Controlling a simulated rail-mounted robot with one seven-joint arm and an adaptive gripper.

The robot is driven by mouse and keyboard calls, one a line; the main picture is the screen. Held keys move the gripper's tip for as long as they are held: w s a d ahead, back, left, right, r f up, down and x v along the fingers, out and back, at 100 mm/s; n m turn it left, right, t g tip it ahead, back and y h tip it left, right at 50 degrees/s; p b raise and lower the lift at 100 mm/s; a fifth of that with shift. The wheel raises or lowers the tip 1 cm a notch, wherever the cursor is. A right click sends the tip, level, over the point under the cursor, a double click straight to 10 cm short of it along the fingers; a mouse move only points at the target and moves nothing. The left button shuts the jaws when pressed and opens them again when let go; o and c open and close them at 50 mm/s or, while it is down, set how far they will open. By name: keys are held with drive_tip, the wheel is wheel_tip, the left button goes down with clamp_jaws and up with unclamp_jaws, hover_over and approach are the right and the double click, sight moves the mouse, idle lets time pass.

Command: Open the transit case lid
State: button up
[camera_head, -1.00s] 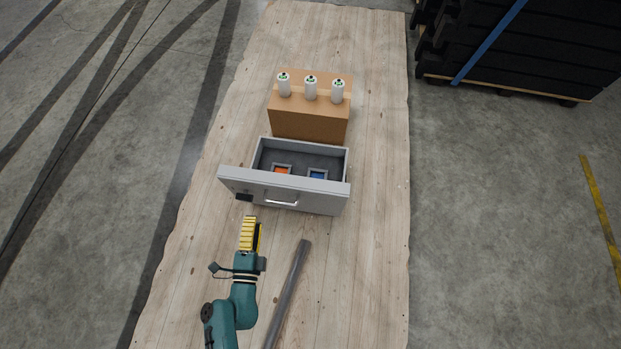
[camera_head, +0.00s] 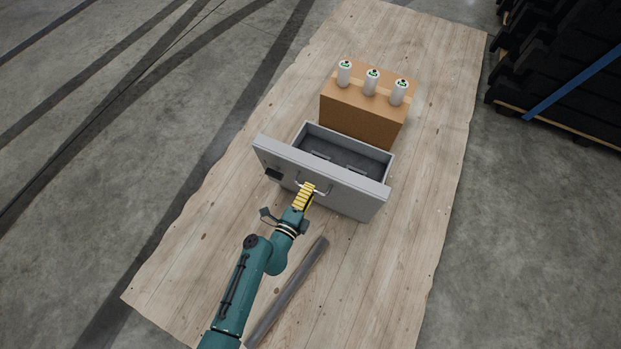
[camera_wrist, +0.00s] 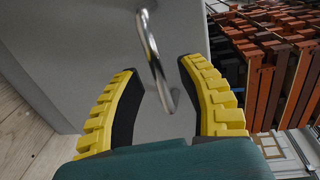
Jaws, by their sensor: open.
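A grey case (camera_head: 373,200) stands on the wooden board, its top open and its tall front panel facing me. No closed lid shows on it. A curved metal handle (camera_head: 328,188) is on the front panel, and a small black part (camera_head: 273,174) is to its left. My gripper (camera_head: 309,187) is at the handle. In the wrist view the handle (camera_wrist: 148,38) passes between the two open yellow fingers of my gripper (camera_wrist: 157,70), with space on both sides. I cannot tell whether a finger touches the panel. The low inside of the case is partly hidden by the panel.
A brown box (camera_head: 358,118) with three white cans (camera_head: 371,83) on top stands behind the case. A grey bar (camera_head: 288,293) lies on the board (camera_head: 420,230) right of my arm. Dark stacked pallets (camera_head: 575,70) stand at the upper right. The board's right side is clear.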

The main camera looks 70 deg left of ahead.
drive_tip(key=shift+w+a, duration=0.45)
drive_tip(key=shift+w, duration=0.05)
